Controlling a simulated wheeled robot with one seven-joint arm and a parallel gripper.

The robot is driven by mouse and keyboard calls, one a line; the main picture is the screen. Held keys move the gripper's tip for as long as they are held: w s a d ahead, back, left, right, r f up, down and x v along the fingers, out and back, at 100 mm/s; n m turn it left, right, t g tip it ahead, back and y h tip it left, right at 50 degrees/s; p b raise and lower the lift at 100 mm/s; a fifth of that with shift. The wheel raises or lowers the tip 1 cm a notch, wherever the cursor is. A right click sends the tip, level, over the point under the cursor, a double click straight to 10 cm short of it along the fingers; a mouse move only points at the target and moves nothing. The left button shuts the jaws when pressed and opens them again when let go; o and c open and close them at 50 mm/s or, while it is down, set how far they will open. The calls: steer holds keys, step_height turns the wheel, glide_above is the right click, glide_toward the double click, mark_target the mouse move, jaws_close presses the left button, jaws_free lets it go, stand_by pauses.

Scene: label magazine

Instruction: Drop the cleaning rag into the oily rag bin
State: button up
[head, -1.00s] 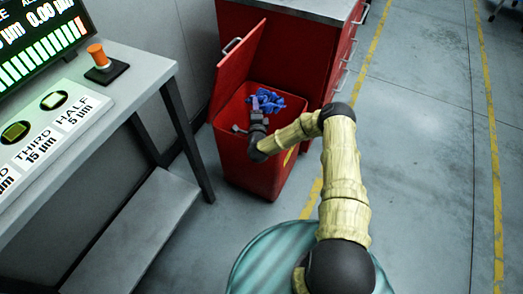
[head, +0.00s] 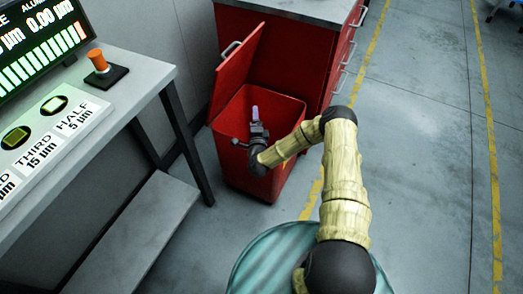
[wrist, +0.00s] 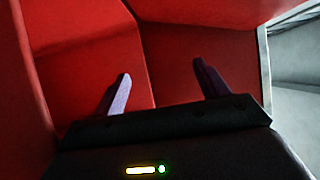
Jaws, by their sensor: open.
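The red oily rag bin (head: 235,165) stands on the floor with its lid (head: 238,75) tipped up and open. My gripper (head: 255,110) is over the bin's mouth, open and empty. In the wrist view my gripper (wrist: 161,74) has its two fingers spread apart, with only the red inner walls of the bin (wrist: 200,55) around and between them. The cleaning rag shows in neither view now; the bin's front wall and my gripper hide part of the inside.
A red drawer cabinet (head: 302,55) stands behind the bin. At the left is a grey table (head: 140,75) with a screen (head: 40,40), an orange-topped knob (head: 98,60) and a label panel (head: 50,135). The floor to the right is clear.

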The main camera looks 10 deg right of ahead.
steer(key=s+a+p, duration=0.1)
steer(key=s, duration=1.2)
steer(key=shift+a, duration=0.15)
steer(key=shift+w, duration=0.1)
steer(key=w+a+r+n+g+y, duration=0.4)
steer(key=n+y, duration=0.3)
steer(key=n, duration=0.4)
steer(key=s+d+r+n+g+h+p, duration=0.1)
steer(key=s+d+r+n+g+h, duration=0.35)
steer(key=s+r, duration=0.7)
steer(key=s+d+r+n+g+h, duration=0.1)
steer(key=s+d+r+n+g, duration=0.45)
steer(key=s+r, duration=0.55)
step_height(320, 180, up, 21)
steer(key=m+g+p, duration=0.1)
steer(key=p, duration=2.1)
steer(key=shift+s+d+m, duration=0.3)
steer(key=shift+s+m, duration=0.1)
steer(key=shift+s, duration=0.05)
